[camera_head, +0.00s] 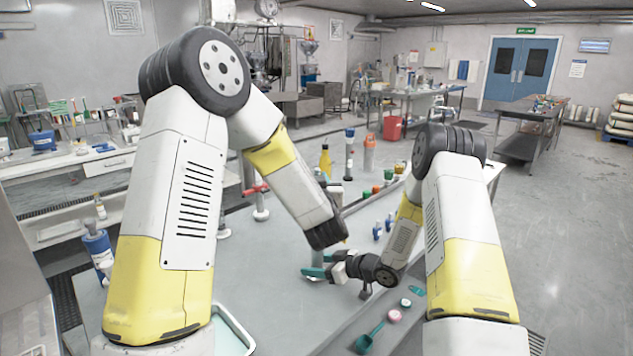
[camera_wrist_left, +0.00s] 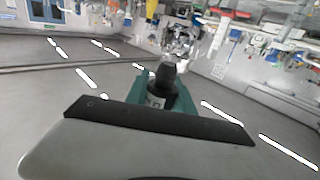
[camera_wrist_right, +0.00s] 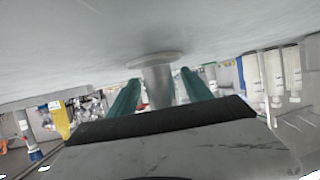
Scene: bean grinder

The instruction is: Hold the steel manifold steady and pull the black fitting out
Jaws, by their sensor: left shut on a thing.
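My left gripper (camera_wrist_left: 162,80) is shut on the black fitting (camera_wrist_left: 165,76), a dark stepped piece between its teal fingers in the left wrist view. In the head view my left wrist hides these fingers and the fitting. My right gripper (camera_wrist_right: 160,82) has its teal fingers on either side of a grey steel post with a round flange, part of the steel manifold (camera_wrist_right: 158,88). Narrow gaps show between post and fingers. In the head view the right gripper (camera_head: 316,271) is low over the table, just below the left wrist; the manifold is mostly hidden there.
A red-handled fitting (camera_head: 258,200) stands left of my left forearm. A yellow bottle (camera_head: 325,162), an orange bottle (camera_head: 369,155) and several small capped bottles stand behind. A teal scoop (camera_head: 366,342) lies in front right; a pale tray (camera_head: 247,338) is at the front.

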